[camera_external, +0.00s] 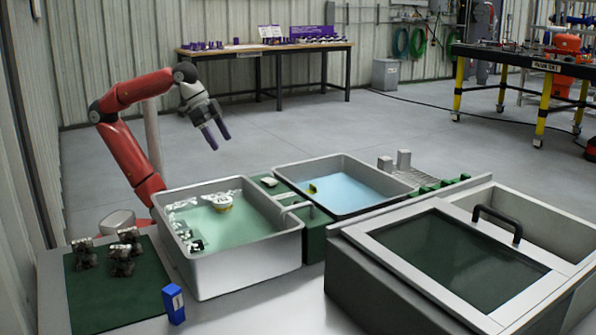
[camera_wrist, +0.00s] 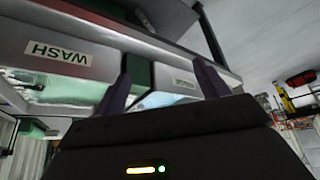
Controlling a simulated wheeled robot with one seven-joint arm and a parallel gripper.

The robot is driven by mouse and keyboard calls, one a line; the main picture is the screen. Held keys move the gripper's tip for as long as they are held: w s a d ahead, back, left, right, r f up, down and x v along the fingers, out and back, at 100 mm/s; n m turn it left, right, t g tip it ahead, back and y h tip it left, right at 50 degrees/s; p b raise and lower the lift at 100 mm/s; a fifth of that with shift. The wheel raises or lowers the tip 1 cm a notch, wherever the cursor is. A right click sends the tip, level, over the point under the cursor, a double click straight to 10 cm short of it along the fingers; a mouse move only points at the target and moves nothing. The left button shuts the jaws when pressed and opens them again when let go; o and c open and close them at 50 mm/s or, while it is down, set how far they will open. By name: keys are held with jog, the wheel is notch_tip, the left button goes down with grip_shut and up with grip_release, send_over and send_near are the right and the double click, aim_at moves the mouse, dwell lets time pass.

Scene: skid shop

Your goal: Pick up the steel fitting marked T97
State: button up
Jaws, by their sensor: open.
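Three steel fittings stand on a dark green mat (camera_external: 92,303) at the front left: one at the left (camera_external: 84,254), one at the back right (camera_external: 130,238) and one at the front right (camera_external: 122,263). No T97 mark is legible on any of them. My gripper (camera_external: 214,137) is open and empty, high above the back of the basins and far from the mat. In the wrist view my gripper's (camera_wrist: 163,88) two purple fingers are spread with nothing between them. No fitting can be made out there.
A wash basin (camera_external: 245,272) with greenish liquid and a floating item stands right of the mat. A second basin (camera_external: 345,160) holds bluish liquid. A lidded grey box (camera_external: 375,290) fills the front right. A small blue block (camera_external: 173,304) stands at the mat's front right corner.

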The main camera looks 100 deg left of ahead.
jog(key=w+d+m+g+b, duration=0.2)
jog(key=w+d+m, duration=0.3)
jog(key=d, duration=0.4)
jog(key=m+g+h+b, duration=0.1)
jog(key=m+g+b, duration=0.15)
jog(key=m, duration=0.35)
send_near(223, 201)
jog(key=shift+w+d+f+p, duration=0.15)
jog(key=shift+d+p, duration=0.1)
jog(key=shift+p, duration=0.2)
notch_tip(223, 201, down, 5)
jog(key=shift+r, duration=0.25)
jog(key=f, duration=0.4)
jog(key=f+b, duration=0.1)
jog(key=f, duration=0.2)
jog(key=shift+w+d+f, duration=0.1)
jog(key=shift+w+d, duration=0.25)
jog(key=c, duration=1.2)
